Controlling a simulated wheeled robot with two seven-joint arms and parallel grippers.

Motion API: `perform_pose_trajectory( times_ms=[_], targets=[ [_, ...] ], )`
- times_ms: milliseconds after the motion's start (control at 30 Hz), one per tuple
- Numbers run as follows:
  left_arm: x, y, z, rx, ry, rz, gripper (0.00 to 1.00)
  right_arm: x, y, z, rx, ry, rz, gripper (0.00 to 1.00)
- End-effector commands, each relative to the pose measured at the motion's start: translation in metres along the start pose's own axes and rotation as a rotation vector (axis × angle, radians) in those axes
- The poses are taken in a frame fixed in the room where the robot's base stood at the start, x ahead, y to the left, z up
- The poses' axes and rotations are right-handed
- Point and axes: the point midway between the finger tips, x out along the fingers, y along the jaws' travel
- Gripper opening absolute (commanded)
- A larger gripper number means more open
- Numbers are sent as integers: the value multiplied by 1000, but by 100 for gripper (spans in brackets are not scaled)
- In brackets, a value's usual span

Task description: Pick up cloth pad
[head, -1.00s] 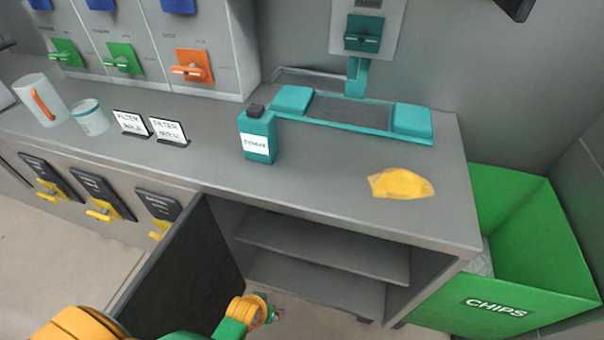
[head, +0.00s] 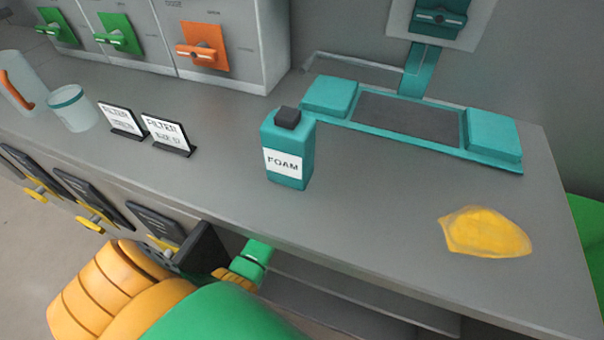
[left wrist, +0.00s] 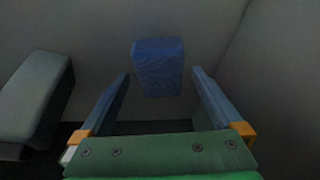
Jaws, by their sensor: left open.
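A blue, soft-looking block (left wrist: 158,66), possibly the cloth pad, is in the left wrist view, straight ahead in a dim grey space. My left gripper (left wrist: 161,75) is open, its two blue fingers on either side of the line to this block; I cannot tell how far off it is. In the head view my left arm (head: 250,262) reaches low to the front of the counter, and its fingers are hidden. A crumpled yellow cloth-like piece (head: 485,232) lies on the counter at the right. My right gripper is not in view.
A teal tray fixture (head: 410,118) is behind. Grey walls and a grey block (left wrist: 35,95) flank my left gripper.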

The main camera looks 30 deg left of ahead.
Motion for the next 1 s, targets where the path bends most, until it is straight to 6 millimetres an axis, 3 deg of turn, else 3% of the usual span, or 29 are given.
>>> perform_pose_trajectory(
  times_ms=[67, 100, 200, 800, 867, 1000],
  targets=[
    [12, 0, -16, -2, 3, -1, 100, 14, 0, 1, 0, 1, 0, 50],
    [25, 0, -11, -1, -1, -1, 100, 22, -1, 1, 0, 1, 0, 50],
    [36, 0, -11, 0, -1, 0, 100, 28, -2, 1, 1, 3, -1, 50],
    [39, 0, -11, 1, 0, 0, 100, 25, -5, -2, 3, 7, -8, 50],
    [39, 0, -11, 1, 0, 0, 86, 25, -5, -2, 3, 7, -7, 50],
    [39, 0, -11, 1, 0, 0, 49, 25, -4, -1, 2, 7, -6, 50]
  ],
)
